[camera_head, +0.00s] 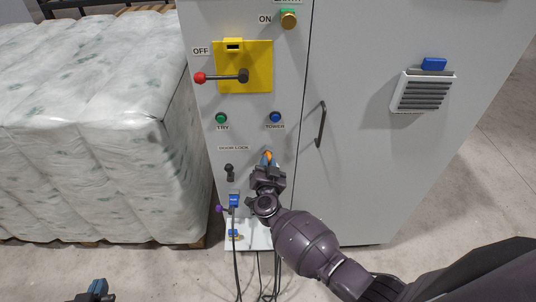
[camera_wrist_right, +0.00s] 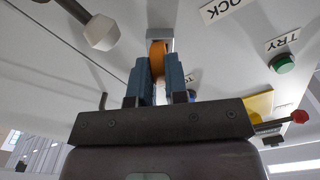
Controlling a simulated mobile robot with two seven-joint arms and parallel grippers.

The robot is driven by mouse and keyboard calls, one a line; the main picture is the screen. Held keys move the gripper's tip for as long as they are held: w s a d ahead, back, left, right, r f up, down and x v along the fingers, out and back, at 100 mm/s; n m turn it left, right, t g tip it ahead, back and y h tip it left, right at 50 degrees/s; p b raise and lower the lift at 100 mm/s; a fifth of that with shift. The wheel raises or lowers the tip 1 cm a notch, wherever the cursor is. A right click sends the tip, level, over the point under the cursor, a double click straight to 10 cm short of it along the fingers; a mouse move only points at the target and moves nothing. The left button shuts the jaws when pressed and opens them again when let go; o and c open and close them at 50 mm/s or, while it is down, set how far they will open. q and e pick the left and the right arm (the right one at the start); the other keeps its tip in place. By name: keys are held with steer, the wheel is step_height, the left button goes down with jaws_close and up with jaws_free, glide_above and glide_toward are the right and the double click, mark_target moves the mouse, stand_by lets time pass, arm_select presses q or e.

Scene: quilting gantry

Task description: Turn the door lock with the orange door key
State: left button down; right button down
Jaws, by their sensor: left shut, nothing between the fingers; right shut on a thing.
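My right gripper (camera_head: 267,160) is at the grey cabinet front, right of and slightly below the DOOR LOCK label (camera_head: 234,148). Its blue fingers are shut on the orange door key (camera_wrist_right: 157,58), which also shows as a small orange spot in the head view (camera_head: 268,155). In the right wrist view a small grey block (camera_wrist_right: 160,33) sits directly beyond the key, against the panel. I cannot tell whether the key is inside the lock. The lock face is hidden behind the gripper and key. My left gripper (camera_head: 97,288) is shut and empty at the bottom left, away from the cabinet.
A dark knob (camera_head: 230,172) and a blue padlock-like piece (camera_head: 234,200) are left of my right gripper. Above are the TRY (camera_head: 221,118) and TOWER (camera_head: 275,117) buttons and a red-tipped lever (camera_head: 200,78). A door handle (camera_head: 320,125) is to the right. Wrapped bales (camera_head: 100,130) stand left.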

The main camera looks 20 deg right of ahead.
steer(key=shift+n+p, duration=0.9)
steer(key=shift+n+p, duration=0.9)
steer(key=shift+n, duration=1)
steer(key=c, duration=1.1)
jaws_free()
steer(key=shift+o, duration=0.2)
